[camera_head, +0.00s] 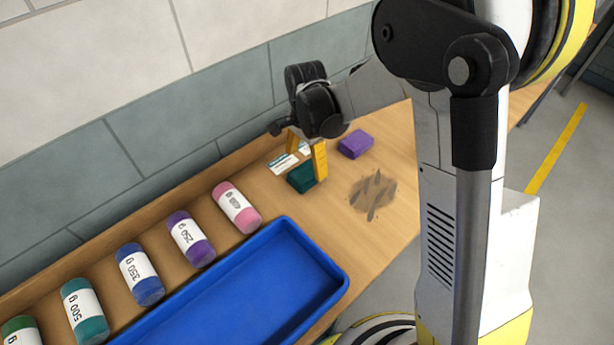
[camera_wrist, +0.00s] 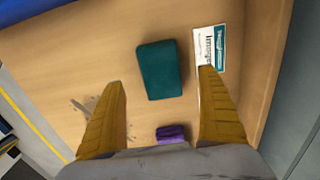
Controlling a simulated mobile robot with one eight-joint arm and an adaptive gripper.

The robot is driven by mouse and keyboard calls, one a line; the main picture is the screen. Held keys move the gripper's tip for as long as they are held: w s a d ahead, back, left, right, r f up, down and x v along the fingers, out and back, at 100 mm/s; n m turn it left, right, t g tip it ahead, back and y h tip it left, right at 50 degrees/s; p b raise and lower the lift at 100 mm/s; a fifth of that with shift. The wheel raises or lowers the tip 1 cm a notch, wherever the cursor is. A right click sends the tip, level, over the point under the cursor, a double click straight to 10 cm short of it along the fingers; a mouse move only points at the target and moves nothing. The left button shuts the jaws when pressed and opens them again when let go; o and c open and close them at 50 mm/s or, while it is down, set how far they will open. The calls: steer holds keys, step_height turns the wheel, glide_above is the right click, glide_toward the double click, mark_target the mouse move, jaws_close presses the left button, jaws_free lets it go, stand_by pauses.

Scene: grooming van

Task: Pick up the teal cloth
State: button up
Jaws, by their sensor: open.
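The teal cloth (camera_head: 302,178) is a small folded block lying on the wooden bench. It also shows in the wrist view (camera_wrist: 160,70), above and between the yellow fingertips. My gripper (camera_head: 306,155) is open and hangs close above the cloth, with one yellow finger partly in front of it in the head view. I cannot tell the exact height of the fingertips above the bench.
A purple folded cloth (camera_head: 356,144) lies nearby, and a printed card (camera_head: 288,162) lies beside the teal cloth. A brown smudge (camera_head: 373,193) marks the bench. A tiled wall backs the bench.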

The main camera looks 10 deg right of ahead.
mark_target(307, 171)
step_height(307, 171, down, 5)
steer(key=shift+w+d+r+b, duration=0.1)
steer(key=shift+b, duration=0.75)
steer(key=c, duration=1.2)
steer(key=shift+r, duration=0.2)
steer(key=r+p, duration=0.1)
steer(key=r, duration=0.1)
steer(key=r+p, duration=0.1)
steer(key=r, duration=0.1)
steer(key=shift+s+d+r, duration=0.1)
steer(key=shift+s+r, duration=0.1)
steer(key=shift+r, duration=0.05)
steer(key=s+d+r+p, duration=0.1)
steer(key=s+r, duration=0.1)
steer(key=s, duration=0.1)
steer(key=s+d+r, duration=0.2)
steer(key=s, duration=0.1)
steer(key=s+d+r+p, duration=0.1)
steer(key=s+d+r, duration=0.1)
steer(key=s, duration=0.2)
steer(key=shift+d+r+p, duration=0.1)
steer(key=shift+p, duration=0.2)
